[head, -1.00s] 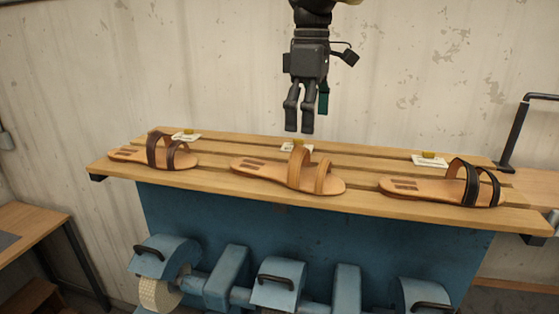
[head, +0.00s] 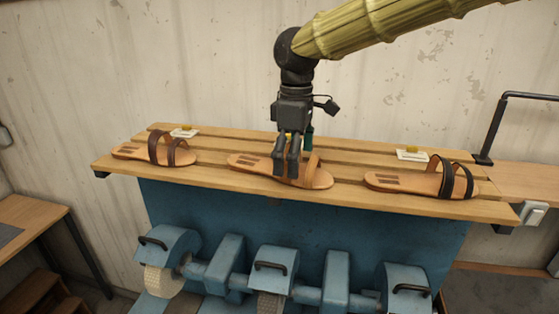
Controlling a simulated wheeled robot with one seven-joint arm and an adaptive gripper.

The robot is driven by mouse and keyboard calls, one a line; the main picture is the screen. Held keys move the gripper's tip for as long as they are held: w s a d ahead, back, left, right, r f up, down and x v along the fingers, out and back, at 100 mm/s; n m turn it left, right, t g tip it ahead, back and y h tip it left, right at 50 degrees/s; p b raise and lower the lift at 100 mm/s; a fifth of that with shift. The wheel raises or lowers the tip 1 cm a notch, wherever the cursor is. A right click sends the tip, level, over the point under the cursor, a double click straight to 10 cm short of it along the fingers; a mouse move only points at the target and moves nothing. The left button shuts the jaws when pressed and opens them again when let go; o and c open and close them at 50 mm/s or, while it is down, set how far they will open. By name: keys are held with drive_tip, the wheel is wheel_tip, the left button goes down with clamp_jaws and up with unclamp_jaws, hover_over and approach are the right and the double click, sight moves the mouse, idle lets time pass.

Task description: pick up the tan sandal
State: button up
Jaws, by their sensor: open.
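The tan sandal (head: 319,178), with tan straps, lies in the middle of the slatted wooden shelf (head: 215,178), its toe end to the right. My gripper (head: 286,175) is open and points down at this sandal. Its fingers cover part of the straps and the middle of the sole. I cannot tell whether the fingers touch the sandal. A sandal with dark brown straps (head: 154,152) lies to the left. A sandal with black straps (head: 416,182) lies to the right.
A black bent rod (head: 494,128) rises at the right end. Blue machinery (head: 275,272) stands below the shelf front. Bare slats separate the sandals.

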drive_tip(key=shift+w+a+f, duration=0.1)
drive_tip(key=shift+w+f, duration=0.45)
drive_tip(key=shift+f, duration=0.35)
drive_tip(key=shift+w+f, duration=0.1)
drive_tip(key=shift+f, duration=0.05)
drive_tip(key=shift+s+d+r, duration=0.2)
drive_tip(key=shift+s+d, duration=0.05)
drive_tip(key=shift+s, duration=0.25)
drive_tip(key=c, duration=0.4)
drive_tip(key=shift+w+a, duration=0.15)
drive_tip(key=shift+w, duration=0.05)
drive_tip(key=c, duration=0.6)
drive_tip(key=shift+c, duration=0.8)
